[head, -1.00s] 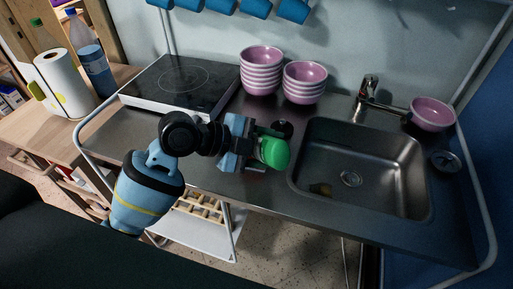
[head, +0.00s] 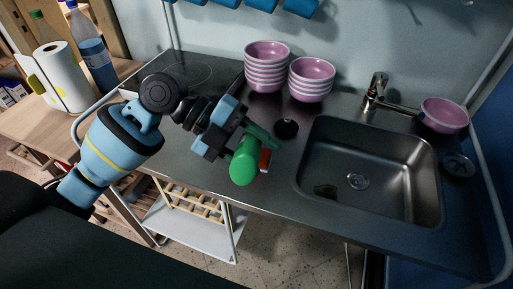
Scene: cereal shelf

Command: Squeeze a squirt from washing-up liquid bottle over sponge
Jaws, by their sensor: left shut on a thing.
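My left gripper (head: 248,143) is shut on a green bottle (head: 244,166), held above the front edge of the counter, left of the sink. The bottle is tilted, with its rounded green end towards the camera and low. A small red patch shows at its right side; the other end is partly hidden by the fingers. My right gripper is out of view.
The steel sink (head: 400,190) has a tap (head: 376,90) behind it and a pink bowl (head: 445,115) at its back right corner. Two stacks of pink bowls (head: 266,68) stand at the back.

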